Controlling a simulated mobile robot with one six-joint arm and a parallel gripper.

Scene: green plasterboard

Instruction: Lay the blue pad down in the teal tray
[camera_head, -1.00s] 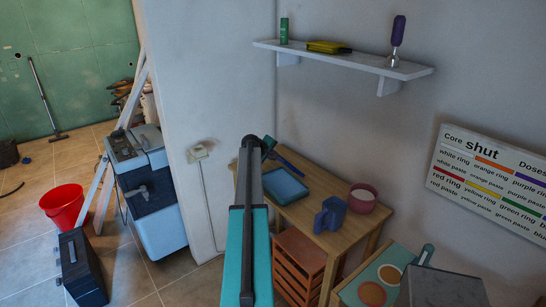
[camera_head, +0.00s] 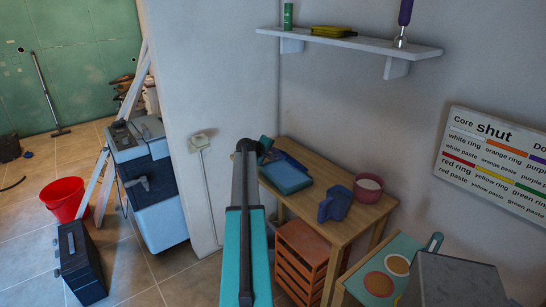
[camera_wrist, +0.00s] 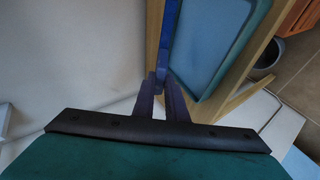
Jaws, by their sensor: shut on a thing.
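My gripper (camera_wrist: 167,102) is shut on the blue pad (camera_wrist: 170,30), a narrow dark blue strip seen nearly edge-on in the wrist view. The pad (camera_head: 295,162) also shows in the head view, beyond the teal tray. The teal tray (camera_head: 286,183) lies on the wooden table; its rim (camera_wrist: 251,38) and blue-looking inside show in the wrist view, right of the pad. In the head view my gripper (camera_head: 268,151) is at the tray's far left corner, partly hidden by my arm. I cannot tell whether the pad touches the table or tray.
An orange crate (camera_head: 301,262) is below. A wall shelf (camera_head: 350,40) is above. A wall edge stands left of the table.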

